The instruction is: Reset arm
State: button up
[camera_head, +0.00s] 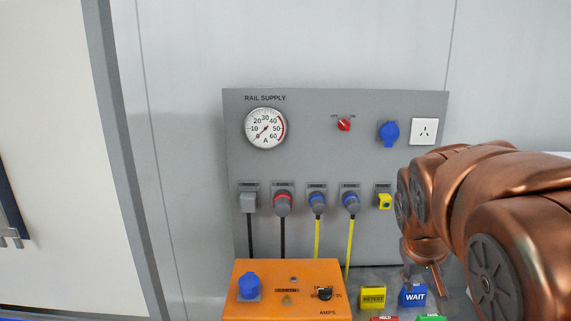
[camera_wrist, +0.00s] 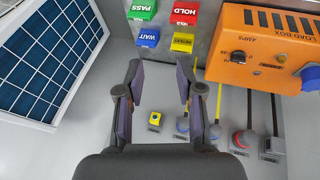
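My copper-coloured arm reaches in from the right in the head view, in front of the right part of the grey supply panel (camera_head: 300,160). My gripper (camera_wrist: 160,85) shows in the wrist view with its two dark fingers spread apart. Nothing is between the fingers, and grey surface shows through the gap. In the head view the gripper is small and low, partly cut off near the bottom right, so its fingers are hard to make out there.
An orange load box (camera_head: 287,285) stands below the panel's plugs and cables. A yellow RETEST block (camera_head: 373,296) and blue WAIT block (camera_head: 412,296) sit to its right. Red HOLD (camera_wrist: 184,12) and green PASS (camera_wrist: 143,9) blocks lie beside them. A blue gridded panel (camera_wrist: 50,50) is at left.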

jog(key=s+a+f+g+y, duration=0.1)
jog(key=s+f, duration=0.3)
jog(key=s, duration=0.4)
jog(key=s+a+f+g+y, duration=0.1)
jog(key=s+a+f+g, duration=0.2)
jog(key=s, duration=0.5)
jog(key=s+a+f+g+y, duration=0.1)
jog(key=s+a+f, duration=0.2)
jog(key=s, duration=0.6)
jog(key=shift+a+f+g, duration=0.15)
jog(key=shift+f+g, duration=0.25)
jog(key=shift+f, duration=0.55)
